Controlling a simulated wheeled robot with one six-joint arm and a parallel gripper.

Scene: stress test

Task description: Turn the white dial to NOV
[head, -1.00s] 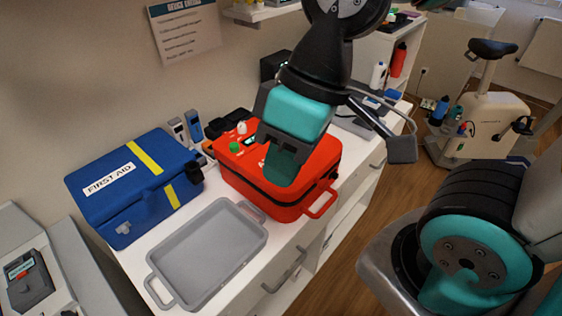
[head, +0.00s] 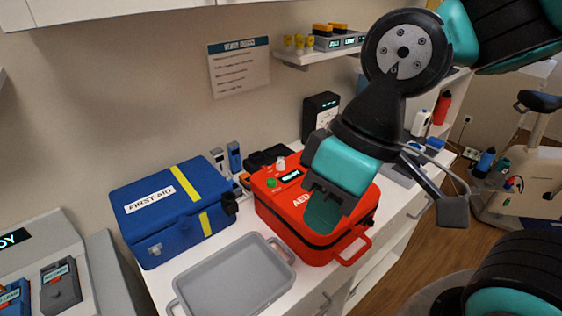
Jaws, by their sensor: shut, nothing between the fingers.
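The white dial (head: 280,163) is a small white knob on the top of the red AED case (head: 276,205), near its back left corner. Its markings are too small to read. A green button (head: 271,183) and a small lit display (head: 291,175) sit close to it. My gripper (head: 322,213) is shut and empty. In the picture it lies in front of the case, to the right of and lower than the dial, apart from it. It hides part of the case's top and front; I cannot tell whether it touches the case.
A blue first aid box (head: 170,218) stands left of the case. A grey tray (head: 233,287) lies in front on the white counter (head: 145,285). A black device (head: 318,108) stands behind, and a shelf (head: 312,57) hangs above. A laptop is partly hidden at right.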

